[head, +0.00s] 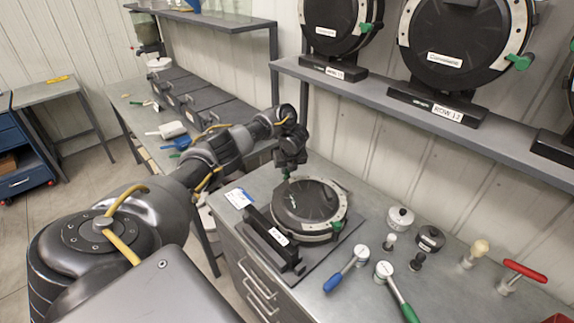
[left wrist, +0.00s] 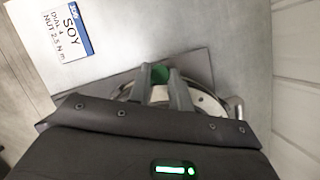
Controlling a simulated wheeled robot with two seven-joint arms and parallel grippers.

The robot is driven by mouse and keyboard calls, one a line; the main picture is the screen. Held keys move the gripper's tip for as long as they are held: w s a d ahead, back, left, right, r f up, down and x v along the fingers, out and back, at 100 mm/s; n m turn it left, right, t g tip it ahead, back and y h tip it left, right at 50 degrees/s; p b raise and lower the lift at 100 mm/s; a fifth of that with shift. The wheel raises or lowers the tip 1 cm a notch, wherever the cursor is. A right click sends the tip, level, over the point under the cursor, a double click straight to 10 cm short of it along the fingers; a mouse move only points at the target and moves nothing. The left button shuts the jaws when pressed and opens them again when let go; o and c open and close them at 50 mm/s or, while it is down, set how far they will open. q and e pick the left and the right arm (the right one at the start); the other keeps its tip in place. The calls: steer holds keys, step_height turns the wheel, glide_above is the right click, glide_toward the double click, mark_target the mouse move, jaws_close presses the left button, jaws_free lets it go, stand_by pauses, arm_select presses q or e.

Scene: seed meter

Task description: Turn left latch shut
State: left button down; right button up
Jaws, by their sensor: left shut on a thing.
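The seed meter (head: 306,200), a round black disc with a pale metal rim, lies on a dark mat on the bench. My left gripper (head: 287,175) reaches down to its far left rim. It is shut on the green left latch (left wrist: 160,74), which shows between the two fingers in the left wrist view. The fingers and wrist hide most of this latch, so its exact angle cannot be told. Another green latch (head: 336,226) sits on the near right rim, free of any gripper. My right gripper is not in view.
A black stand (head: 272,238) with a white label is at the meter's near left. A blue-handled tool (head: 346,268), a green-handled tool (head: 396,290), small knobs and a red T-handle (head: 525,271) lie to the right. A SOY card (left wrist: 68,30) lies nearby. A shelf (head: 420,110) with more meters hangs behind.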

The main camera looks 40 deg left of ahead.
arm_select(q)
steer(key=n+g, duration=0.1)
steer(key=n, duration=0.1)
steer(key=shift+w+n+y, duration=0.1)
steer(key=shift+n+y, duration=0.2)
steer(key=shift+n, duration=0.1)
steer(key=n+g+b, duration=0.1)
steer(key=n, duration=0.1)
steer(key=shift+w+f+n, duration=0.1)
steer(key=shift+n, duration=0.3)
steer(key=n+g+b, duration=0.1)
steer(key=n+b, duration=0.2)
steer(key=shift+w+f, duration=0.1)
steer(key=shift+f, duration=0.05)
steer(key=shift+r+n+g+b, duration=0.25)
steer(key=shift+n+g+b, duration=0.35)
steer(key=shift+n+b, duration=0.85)
steer(key=shift+m, duration=0.25)
steer(key=c, duration=1.3)
jaws_free()
steer(key=shift+o, duration=0.2)
steer(key=b+v, duration=0.1)
steer(key=v, duration=0.9)
steer(key=shift+r+b, duration=0.3)
steer(key=shift+r, duration=0.1)
